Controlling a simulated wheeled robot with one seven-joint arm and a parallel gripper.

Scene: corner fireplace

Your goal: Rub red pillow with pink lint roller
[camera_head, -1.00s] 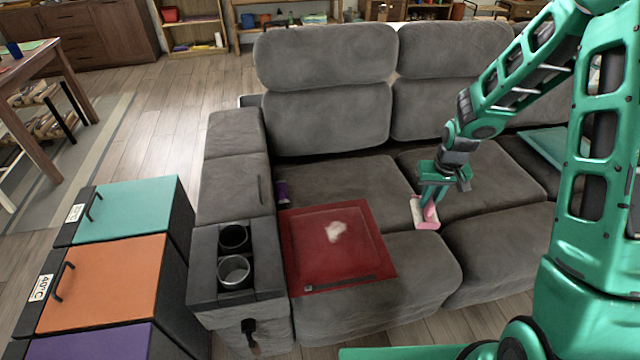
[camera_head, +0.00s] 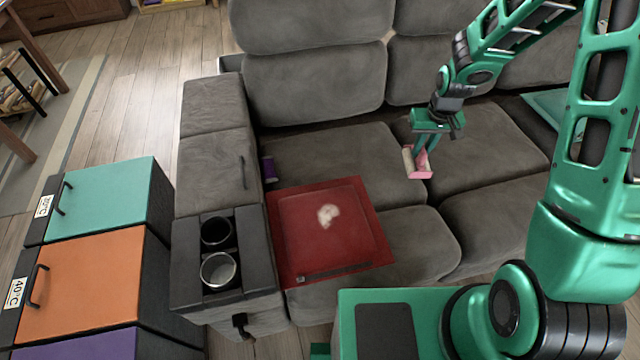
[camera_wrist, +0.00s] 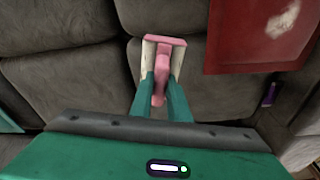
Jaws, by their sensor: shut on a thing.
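The red pillow (camera_head: 315,247) lies flat on the left seat of the grey sofa, with a pale fuzzy patch (camera_head: 328,215) on its upper middle. It also shows at the upper right of the wrist view (camera_wrist: 240,50), with the patch (camera_wrist: 284,18) on it. The pink lint roller (camera_head: 421,163) has a whitish roll and a pink handle. My gripper (camera_head: 420,150) is shut on its handle, above the sofa to the right of the pillow and apart from it. In the wrist view the roller (camera_wrist: 162,60) sits between my fingers (camera_wrist: 160,92).
The grey sofa (camera_head: 470,150) has a left armrest with two cup holders (camera_head: 217,250). A small purple thing (camera_head: 268,170) lies by that armrest. Teal (camera_head: 105,195) and orange (camera_head: 90,285) boxes stand at left. A teal flat thing (camera_head: 550,105) lies on the right seat.

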